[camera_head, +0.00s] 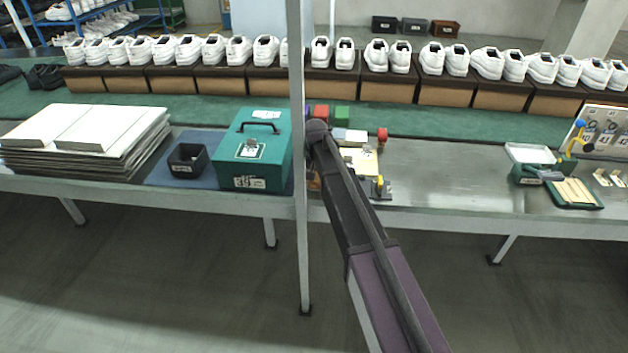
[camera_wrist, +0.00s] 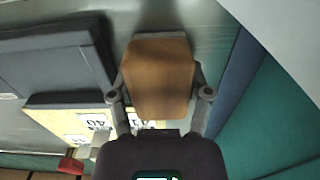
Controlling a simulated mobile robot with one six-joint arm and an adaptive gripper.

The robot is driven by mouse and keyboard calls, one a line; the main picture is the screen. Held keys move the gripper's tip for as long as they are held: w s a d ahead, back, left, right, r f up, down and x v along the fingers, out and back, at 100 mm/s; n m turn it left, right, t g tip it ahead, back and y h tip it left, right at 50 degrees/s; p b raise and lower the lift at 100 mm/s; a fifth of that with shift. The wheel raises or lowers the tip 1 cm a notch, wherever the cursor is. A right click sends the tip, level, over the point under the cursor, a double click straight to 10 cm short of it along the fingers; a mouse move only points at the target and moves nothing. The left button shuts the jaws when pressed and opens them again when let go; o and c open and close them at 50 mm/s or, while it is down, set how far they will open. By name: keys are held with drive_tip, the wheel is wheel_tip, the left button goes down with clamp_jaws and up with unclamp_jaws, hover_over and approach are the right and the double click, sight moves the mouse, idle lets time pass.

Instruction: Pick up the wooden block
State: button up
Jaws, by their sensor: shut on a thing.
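The wooden block (camera_wrist: 158,72) is a plain brown block in the middle of the wrist view. My gripper (camera_wrist: 160,92) is shut on it, with one finger along each side. The block lies between the fingers and covers what is behind it. Whether it touches the bench below is not clear from this view. In the head view my arm reaches to the bench and hides most of the gripper, so the block cannot be made out surely there.
A green metal box (camera_head: 264,165) stands left of a grey post (camera_head: 298,120). A black bin (camera_head: 187,160) and stacked white boards (camera_head: 85,135) lie farther left. Bare steel bench (camera_head: 450,175) lies to the right.

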drive_tip(key=shift+d+r+p, duration=0.2)
drive_tip(key=shift+r+p, duration=0.2)
drive_tip(key=shift+r, duration=0.15)
wheel_tip(320, 180, up, 6)
drive_tip(key=p, duration=0.6)
drive_tip(key=shift+r, duration=0.2)
drive_tip(key=d, duration=1.9)
drive_tip(key=shift+s+d+f, duration=0.3)
drive_tip(key=shift+s+f, duration=0.05)
drive_tip(key=o, duration=0.5)
drive_tip(key=c, duration=0.3)
